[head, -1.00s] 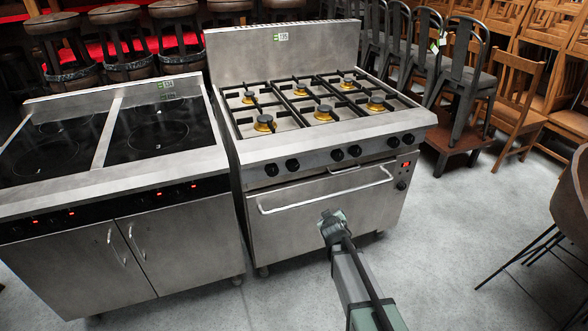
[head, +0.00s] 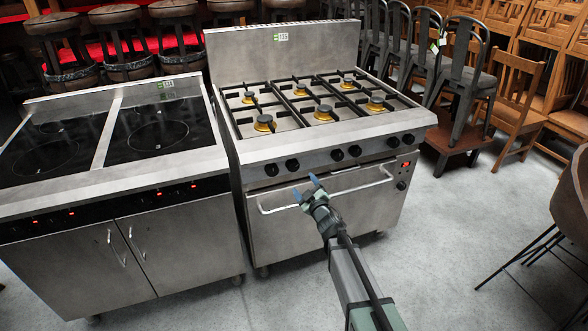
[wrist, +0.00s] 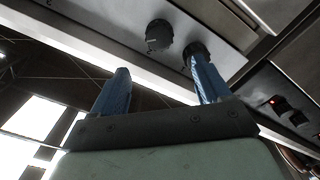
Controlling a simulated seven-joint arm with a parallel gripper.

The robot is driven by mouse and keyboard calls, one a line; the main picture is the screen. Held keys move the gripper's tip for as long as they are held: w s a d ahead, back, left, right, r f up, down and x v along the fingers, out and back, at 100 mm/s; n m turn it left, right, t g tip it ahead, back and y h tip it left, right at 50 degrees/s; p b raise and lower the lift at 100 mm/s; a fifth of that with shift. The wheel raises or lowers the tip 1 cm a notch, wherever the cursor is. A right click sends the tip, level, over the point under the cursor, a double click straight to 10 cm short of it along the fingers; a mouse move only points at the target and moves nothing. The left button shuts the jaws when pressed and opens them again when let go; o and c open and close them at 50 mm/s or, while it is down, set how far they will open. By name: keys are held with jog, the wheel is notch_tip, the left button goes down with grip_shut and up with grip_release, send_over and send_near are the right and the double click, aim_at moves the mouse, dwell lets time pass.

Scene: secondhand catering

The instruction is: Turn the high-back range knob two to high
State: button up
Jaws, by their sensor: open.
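The high-back range (head: 280,45) stands mid-scene in the head view, with a row of black knobs along its front panel. Knob two (head: 292,165), second from the left, also shows in the wrist view (wrist: 159,34), which looks upside down. Knob one (head: 271,169) is beside it and appears right of it in the wrist view (wrist: 195,52), partly overlapped by a blue finger. My gripper (head: 306,187) is open and empty, just below and in front of these knobs. In the wrist view its fingers (wrist: 157,64) point toward the panel, apart from knob two. The knob's mark is too small to read.
The oven door handle (head: 330,190) juts out close to my gripper. An induction range (head: 70,215) with red lights stands left. Stacked chairs (head: 465,80) are behind right, and a brown chair (head: 570,200) is at the right edge. The grey floor in front is clear.

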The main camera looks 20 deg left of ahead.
aim_at(294, 167)
jog(key=x, duration=1.1)
jog(key=shift+w+a+f, duration=0.1)
jog(key=shift+w+a, duration=0.15)
jog(key=shift+w, duration=0.05)
jog(key=c, duration=1)
